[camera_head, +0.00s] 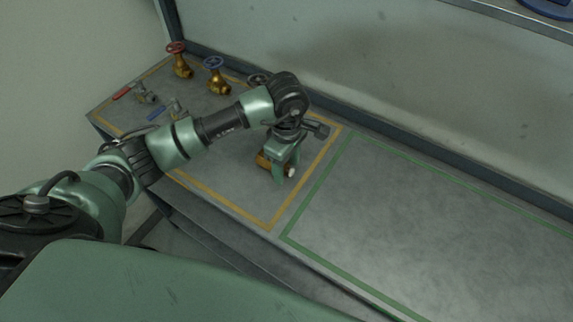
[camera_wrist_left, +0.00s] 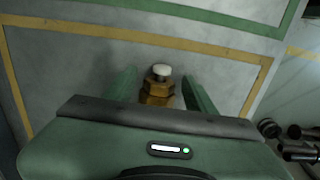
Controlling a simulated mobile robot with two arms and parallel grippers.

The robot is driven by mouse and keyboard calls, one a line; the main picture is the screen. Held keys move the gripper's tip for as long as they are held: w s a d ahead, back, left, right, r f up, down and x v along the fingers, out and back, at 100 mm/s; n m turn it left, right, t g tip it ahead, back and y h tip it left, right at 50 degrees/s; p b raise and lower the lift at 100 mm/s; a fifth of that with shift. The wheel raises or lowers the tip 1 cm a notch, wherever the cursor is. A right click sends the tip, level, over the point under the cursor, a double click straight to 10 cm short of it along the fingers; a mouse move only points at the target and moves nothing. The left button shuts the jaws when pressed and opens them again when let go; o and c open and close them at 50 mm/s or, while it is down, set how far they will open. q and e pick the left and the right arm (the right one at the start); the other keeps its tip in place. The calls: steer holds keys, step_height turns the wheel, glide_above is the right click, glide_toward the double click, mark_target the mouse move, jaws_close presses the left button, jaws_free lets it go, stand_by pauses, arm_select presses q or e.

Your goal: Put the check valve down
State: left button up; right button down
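The check valve (camera_head: 263,160) is a brass body with a white end cap, low over the yellow-outlined area of the grey bench. Whether it touches the bench is unclear. My left gripper (camera_head: 283,173) points down around it, with brass showing to its left and the white cap to its right. In the left wrist view the valve's brass hex end and white cap (camera_wrist_left: 158,86) lie between my two green fingers, with gaps beside that end. The rest of the valve is hidden behind the gripper housing, so contact cannot be seen. My right gripper is out of view.
Valves with a red wheel (camera_head: 180,64), a blue wheel (camera_head: 214,78) and a dark wheel (camera_head: 257,79) stand at the back left. Red-lever (camera_head: 142,93) and blue-lever (camera_head: 170,108) valves are nearer. The green-outlined area (camera_head: 430,220) at right is empty. A wall runs behind.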

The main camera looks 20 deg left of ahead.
arm_select(q)
steer(key=shift+r, duration=0.45)
step_height(320, 180, up, 11)
steer(key=b, duration=0.3)
steer(key=shift+r, duration=0.2)
steer(key=shift+s+f, duration=0.1)
